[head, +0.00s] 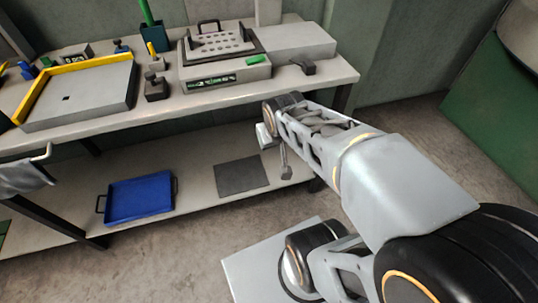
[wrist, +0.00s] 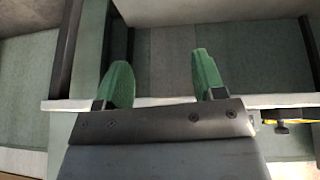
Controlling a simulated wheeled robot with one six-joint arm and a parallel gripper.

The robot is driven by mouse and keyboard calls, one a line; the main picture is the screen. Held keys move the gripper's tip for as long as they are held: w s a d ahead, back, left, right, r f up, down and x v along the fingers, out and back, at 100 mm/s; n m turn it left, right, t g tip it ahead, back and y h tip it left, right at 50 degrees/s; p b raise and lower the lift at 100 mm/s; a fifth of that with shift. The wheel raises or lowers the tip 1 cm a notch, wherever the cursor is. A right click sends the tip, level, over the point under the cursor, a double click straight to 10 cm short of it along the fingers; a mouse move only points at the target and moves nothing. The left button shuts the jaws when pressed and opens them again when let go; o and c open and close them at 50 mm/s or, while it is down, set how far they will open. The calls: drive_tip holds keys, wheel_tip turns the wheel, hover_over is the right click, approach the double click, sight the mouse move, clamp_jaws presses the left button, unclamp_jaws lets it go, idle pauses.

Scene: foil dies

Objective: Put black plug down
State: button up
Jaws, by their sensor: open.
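My gripper (wrist: 164,84) is open in the wrist view. Its two green fingertips stand well apart, with nothing between them. In the head view my gripper (head: 275,152) hangs in front of the bench's front edge, below the top and above the lower shelf. I cannot single out the black plug for certain. A small dark piece (head: 303,66) lies on the right part of the bench top, and a dark knobbed block (head: 155,88) stands left of the grey device. Either could be it, but they are too small to tell.
The bench top (head: 330,80) carries a grey device with a perforated plate (head: 218,45) and a yellow-edged grey tray (head: 85,97). A blue tray (head: 139,199) and a flat grey mat (head: 242,177) lie on the lower shelf. The bench's front right corner is bare.

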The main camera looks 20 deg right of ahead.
drive_tip(key=s+a+n+g+y, duration=0.1)
drive_tip(key=s+a+g, duration=0.1)
drive_tip(key=s+a, duration=0.2)
drive_tip(key=shift+s, duration=0.2)
drive_tip(key=shift+f, duration=0.1)
wheel_tip(320, 180, up, 20)
drive_tip(key=p, duration=1.8)
drive_tip(key=shift+s+a+t+y, duration=0.15)
drive_tip(key=shift+a+t+y, duration=0.15)
drive_tip(key=shift+f, duration=0.1)
